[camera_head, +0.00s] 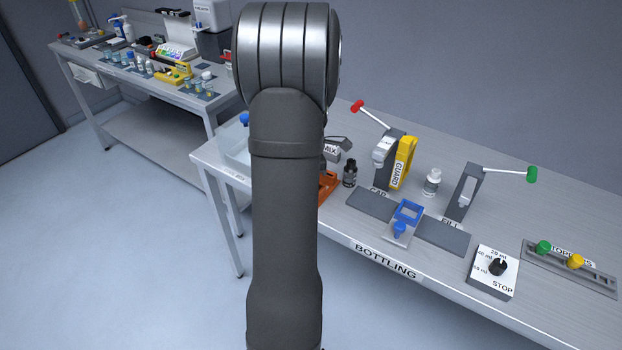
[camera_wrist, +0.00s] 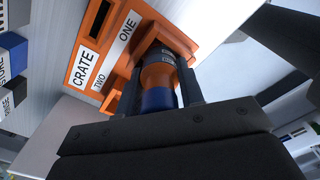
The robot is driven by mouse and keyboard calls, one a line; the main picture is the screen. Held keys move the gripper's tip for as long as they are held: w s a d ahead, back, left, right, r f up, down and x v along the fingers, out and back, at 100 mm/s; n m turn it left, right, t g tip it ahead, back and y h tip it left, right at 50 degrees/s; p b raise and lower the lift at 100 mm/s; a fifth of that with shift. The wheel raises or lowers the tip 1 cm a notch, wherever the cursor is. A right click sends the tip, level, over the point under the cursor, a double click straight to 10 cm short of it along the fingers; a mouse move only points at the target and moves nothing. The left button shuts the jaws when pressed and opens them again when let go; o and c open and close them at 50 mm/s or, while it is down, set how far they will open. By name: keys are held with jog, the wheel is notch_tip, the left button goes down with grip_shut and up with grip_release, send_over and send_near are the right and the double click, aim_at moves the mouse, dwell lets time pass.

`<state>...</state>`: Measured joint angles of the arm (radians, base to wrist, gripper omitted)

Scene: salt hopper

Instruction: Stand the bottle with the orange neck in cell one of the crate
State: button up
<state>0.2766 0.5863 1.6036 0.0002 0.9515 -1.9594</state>
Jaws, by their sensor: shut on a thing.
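My gripper (camera_wrist: 161,90) is shut on the bottle with the orange neck (camera_wrist: 159,76) in the wrist view. The bottle's blue end is between the fingers, with the orange neck band beyond it and a dark body past that. The orange crate (camera_wrist: 98,45) has labels CRATE, ONE and TWO. The bottle's dark body is at the opening beside the ONE label, seemingly in or just over it; its base is hidden, so I cannot tell whether it rests on the floor. In the head view my arm covers the gripper and bottle, and only the crate's right edge (camera_head: 330,184) shows.
A dark bottle (camera_head: 350,173) stands just right of the crate. The cap press (camera_head: 388,158) with its yellow guard, a white bottle (camera_head: 432,182) and the fill stand (camera_head: 464,193) are farther right. A dial box (camera_head: 494,272) and stopper rack (camera_head: 570,268) are near the right front.

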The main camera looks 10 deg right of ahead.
jog(key=shift+f, duration=0.15)
jog(key=o, duration=1)
notch_tip(320, 180, up, 12)
jog(key=shift+r, duration=0.2)
notch_tip(320, 180, down, 12)
jog(key=shift+r, duration=1.6)
